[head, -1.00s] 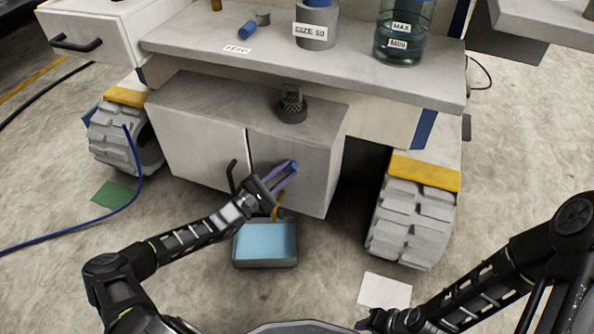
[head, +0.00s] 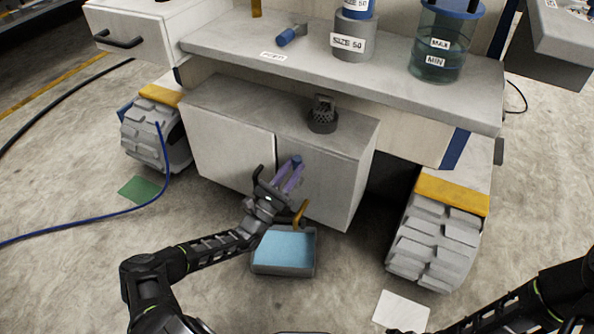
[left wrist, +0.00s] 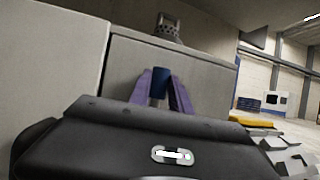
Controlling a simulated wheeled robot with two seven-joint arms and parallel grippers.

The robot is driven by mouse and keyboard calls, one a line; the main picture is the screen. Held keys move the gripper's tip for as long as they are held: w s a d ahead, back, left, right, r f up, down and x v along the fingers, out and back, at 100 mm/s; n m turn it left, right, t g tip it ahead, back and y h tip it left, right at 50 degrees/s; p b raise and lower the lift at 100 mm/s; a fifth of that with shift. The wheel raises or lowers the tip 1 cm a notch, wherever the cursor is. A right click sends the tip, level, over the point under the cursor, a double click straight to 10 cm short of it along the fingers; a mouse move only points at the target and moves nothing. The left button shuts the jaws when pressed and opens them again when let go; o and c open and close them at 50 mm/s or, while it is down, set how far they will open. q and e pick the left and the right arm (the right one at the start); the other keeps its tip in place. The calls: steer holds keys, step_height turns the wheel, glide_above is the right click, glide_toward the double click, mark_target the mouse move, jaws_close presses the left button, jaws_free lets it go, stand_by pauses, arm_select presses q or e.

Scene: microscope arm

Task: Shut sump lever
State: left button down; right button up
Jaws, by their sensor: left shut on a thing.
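My left gripper (head: 291,174), with purple fingers, is in front of the right door of the low grey cabinet. Its fingers are shut on a small blue grip (head: 297,160), which looks like the end of the sump lever. In the left wrist view the blue grip (left wrist: 160,83) stands between the two purple fingers. The rest of the lever is hidden behind my gripper. A yellow-orange spout (head: 301,213) shows just below and right of the gripper, above a grey tray with blue inside (head: 284,270). My right gripper is out of view; only its arm shows at lower right.
The cabinet (head: 230,150) has a black handle beside my gripper. A black strainer-like part (head: 322,115) stands on top. Treaded wheels (head: 435,245) flank the cabinet. A blue hose (head: 90,228) lies on the floor at left. A white sheet (head: 401,312) lies at lower right.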

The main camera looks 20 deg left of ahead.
arm_select(q)
steer(key=shift+a+n+y, duration=0.2)
steer(key=shift+n+y, duration=0.2)
steer(key=c, duration=1.2)
jaws_free()
steer(key=p+v, duration=0.1)
steer(key=v, duration=0.6)
steer(key=shift+s+f+p, duration=0.25)
steer(key=shift+f+p, duration=0.1)
